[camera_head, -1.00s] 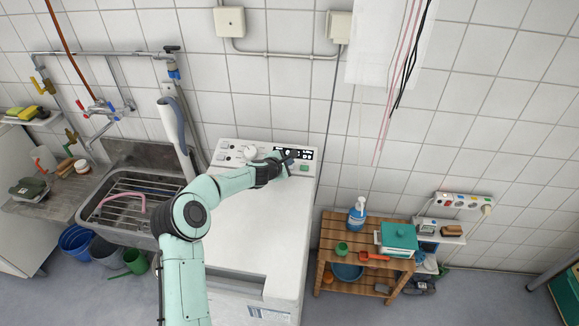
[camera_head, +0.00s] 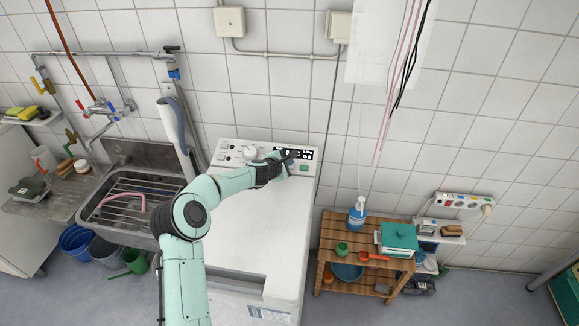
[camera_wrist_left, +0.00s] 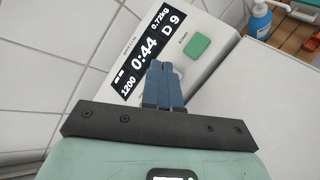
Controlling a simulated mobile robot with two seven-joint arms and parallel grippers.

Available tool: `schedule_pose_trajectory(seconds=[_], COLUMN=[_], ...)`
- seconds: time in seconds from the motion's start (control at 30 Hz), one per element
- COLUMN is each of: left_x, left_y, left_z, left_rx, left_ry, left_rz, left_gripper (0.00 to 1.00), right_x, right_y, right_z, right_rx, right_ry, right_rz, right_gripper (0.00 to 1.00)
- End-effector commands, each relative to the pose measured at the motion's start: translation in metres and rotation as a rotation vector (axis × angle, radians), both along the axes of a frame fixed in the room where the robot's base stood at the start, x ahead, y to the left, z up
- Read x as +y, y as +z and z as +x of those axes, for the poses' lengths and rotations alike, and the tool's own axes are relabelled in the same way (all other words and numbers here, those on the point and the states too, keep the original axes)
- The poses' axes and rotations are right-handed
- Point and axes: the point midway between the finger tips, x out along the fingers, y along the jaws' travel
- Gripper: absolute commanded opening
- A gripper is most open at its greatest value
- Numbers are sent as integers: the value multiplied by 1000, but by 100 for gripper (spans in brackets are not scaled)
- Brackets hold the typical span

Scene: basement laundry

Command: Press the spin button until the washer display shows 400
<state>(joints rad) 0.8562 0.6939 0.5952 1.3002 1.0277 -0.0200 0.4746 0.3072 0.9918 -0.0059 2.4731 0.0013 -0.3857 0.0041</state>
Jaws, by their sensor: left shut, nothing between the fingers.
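The white washer (camera_head: 262,235) stands against the tiled wall, its control panel along the back edge. Its black display (camera_head: 303,154) is partly covered by my gripper in the head view. In the left wrist view the display (camera_wrist_left: 147,50) reads 1200, 0:44, 0.72kg and D 9. A green start button (camera_wrist_left: 196,45) sits beside the display. My left gripper (camera_head: 289,158) is shut and empty, its blue fingertips (camera_wrist_left: 162,72) at the panel's lower display edge. The fingers hide what lies under them, so the spin button and any contact cannot be made out. My right gripper is not in view.
A large white knob (camera_head: 250,151) is on the panel left of my gripper. A sink (camera_head: 125,205) stands left of the washer. A wooden shelf (camera_head: 330,245) with a blue bottle (camera_head: 357,213) and a teal box (camera_head: 398,239) stands to the right.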

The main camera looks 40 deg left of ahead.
Motion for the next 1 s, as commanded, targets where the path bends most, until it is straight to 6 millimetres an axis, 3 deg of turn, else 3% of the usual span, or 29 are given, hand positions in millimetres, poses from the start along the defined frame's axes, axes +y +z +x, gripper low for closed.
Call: schedule_pose_trajectory(seconds=[1.0], left_x=[2], left_y=[-13], left_z=[3], left_rx=[0], left_ry=[0], left_rz=[0], left_gripper=[0], right_x=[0], right_y=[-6], right_z=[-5], right_rx=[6], right_ry=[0], right_rz=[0], right_gripper=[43])
